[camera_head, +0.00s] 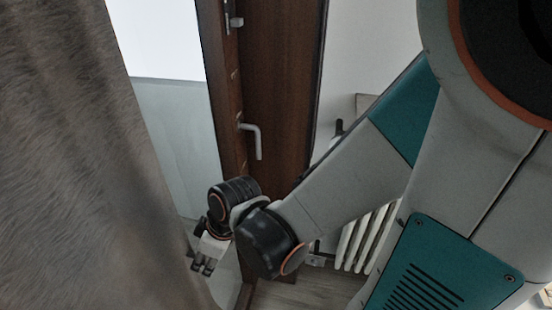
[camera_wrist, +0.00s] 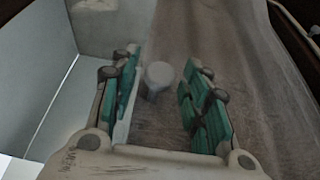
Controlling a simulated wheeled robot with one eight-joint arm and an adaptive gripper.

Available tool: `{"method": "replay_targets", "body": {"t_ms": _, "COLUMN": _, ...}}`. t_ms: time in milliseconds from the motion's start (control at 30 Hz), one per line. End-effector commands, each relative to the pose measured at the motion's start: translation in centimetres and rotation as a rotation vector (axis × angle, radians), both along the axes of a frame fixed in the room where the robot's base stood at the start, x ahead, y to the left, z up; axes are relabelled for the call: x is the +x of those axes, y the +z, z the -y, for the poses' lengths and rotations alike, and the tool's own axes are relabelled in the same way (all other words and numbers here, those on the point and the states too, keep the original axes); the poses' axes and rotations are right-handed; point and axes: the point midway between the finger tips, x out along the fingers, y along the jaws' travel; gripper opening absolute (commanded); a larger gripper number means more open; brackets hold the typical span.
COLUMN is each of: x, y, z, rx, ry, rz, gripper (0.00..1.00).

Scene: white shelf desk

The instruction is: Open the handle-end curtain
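The grey-brown curtain (camera_head: 75,160) hangs over the left side in the head view. In the wrist view its cloth (camera_wrist: 245,60) fills the middle and right, with folds. A pale, round, knob-like piece (camera_wrist: 159,74) shows between my fingers against the cloth, near the curtain's left edge; I cannot tell if it is fixed to the curtain. My gripper (camera_head: 201,267) is low beside the curtain's right edge in the head view. In the wrist view my gripper (camera_wrist: 163,64) has its teal-padded fingers spread either side of the knob, with gaps. Nothing appears clamped.
A dark brown door (camera_head: 283,85) with a silver lever handle (camera_head: 252,139) stands behind my gripper. A pale glass pane (camera_head: 170,125) lies between curtain and door. A white radiator (camera_head: 367,238) is at the right, partly behind my arm. Some wooden floor (camera_head: 305,295) shows below.

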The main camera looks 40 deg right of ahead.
Motion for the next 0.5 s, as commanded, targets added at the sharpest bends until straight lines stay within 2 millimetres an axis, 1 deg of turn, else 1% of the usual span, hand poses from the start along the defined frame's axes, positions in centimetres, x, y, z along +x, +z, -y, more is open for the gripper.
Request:
{"method": "replay_targets", "body": {"t_ms": 333, "x": -0.23, "y": 0.09, "z": 0.01, "rx": 0.000, "ry": 0.001, "rz": 0.000, "gripper": 0.47}}
{"method": "replay_targets", "body": {"t_ms": 500, "x": -0.44, "y": 0.76, "z": 0.19, "rx": 0.000, "ry": 0.000, "rz": 0.000, "gripper": 0.47}}
